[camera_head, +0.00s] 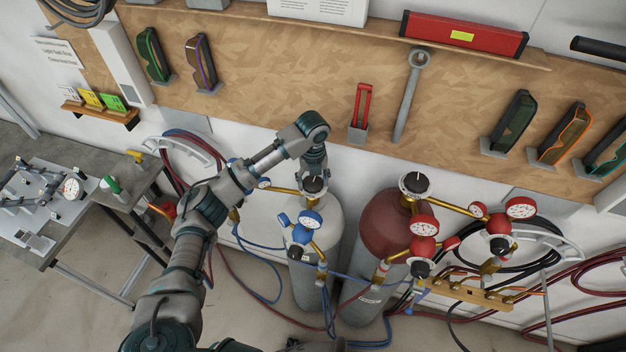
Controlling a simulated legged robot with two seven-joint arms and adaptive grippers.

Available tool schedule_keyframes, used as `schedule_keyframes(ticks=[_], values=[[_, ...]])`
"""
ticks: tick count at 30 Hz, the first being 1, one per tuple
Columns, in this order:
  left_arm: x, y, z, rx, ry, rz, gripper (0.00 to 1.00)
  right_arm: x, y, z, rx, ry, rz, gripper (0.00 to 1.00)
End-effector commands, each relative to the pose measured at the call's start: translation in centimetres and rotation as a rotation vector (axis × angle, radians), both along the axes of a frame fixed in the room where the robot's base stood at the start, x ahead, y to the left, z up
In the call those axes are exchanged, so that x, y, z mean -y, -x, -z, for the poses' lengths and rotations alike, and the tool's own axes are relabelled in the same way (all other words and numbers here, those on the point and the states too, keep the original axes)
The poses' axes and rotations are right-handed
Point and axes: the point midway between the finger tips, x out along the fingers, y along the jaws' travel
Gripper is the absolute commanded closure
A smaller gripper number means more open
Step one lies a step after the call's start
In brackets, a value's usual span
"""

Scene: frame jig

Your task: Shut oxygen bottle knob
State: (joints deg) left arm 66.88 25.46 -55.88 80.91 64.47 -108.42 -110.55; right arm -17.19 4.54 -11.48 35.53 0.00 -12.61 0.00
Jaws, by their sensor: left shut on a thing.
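The oxygen bottle (328,226) is the pale grey cylinder with blue gauges, standing upright against the wall in the head view. Its black knob (313,186) sits on top at the valve. My left arm comes in from the lower left and bends down over the bottle. My left gripper (314,172) points down onto the knob and is shut on it; the fingertips are small and partly hidden here. Blue gauges (312,220) hang at the front of the bottle. My right gripper is not in view.
A dark red bottle (385,225) with red gauges (425,225) stands close on the right. Blue and red hoses (262,285) lie around both bottles. A work table (70,225) with a metal fixture is at the left. A wooden tool board (300,75) covers the wall behind.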

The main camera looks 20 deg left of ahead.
Motion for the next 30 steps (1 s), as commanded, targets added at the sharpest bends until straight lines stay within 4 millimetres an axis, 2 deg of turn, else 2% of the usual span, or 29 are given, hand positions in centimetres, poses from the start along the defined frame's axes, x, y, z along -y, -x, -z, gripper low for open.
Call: schedule_keyframes(ticks=[12, 13, 15, 16, 26, 30], values=[[-0.1, -0.3, -0.4, 0.012, 0.002, 0.004, 0.71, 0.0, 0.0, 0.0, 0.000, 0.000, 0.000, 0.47], [-0.1, -0.3, -0.4, 0.012, 0.002, 0.004, 0.34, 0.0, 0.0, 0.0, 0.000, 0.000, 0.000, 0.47], [-0.1, -0.2, -0.4, 0.011, 0.002, 0.004, 0.16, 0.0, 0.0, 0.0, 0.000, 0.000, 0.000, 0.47], [-0.1, -0.2, -0.3, 0.010, 0.002, 0.005, 0.11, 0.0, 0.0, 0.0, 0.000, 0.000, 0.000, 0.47], [0.0, 0.0, -0.2, 0.004, 0.000, 0.006, 0.11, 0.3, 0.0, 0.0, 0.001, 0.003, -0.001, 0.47], [0.0, -0.1, -1.6, 0.006, 0.001, 0.006, 0.11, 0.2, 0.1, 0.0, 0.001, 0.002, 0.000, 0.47]])
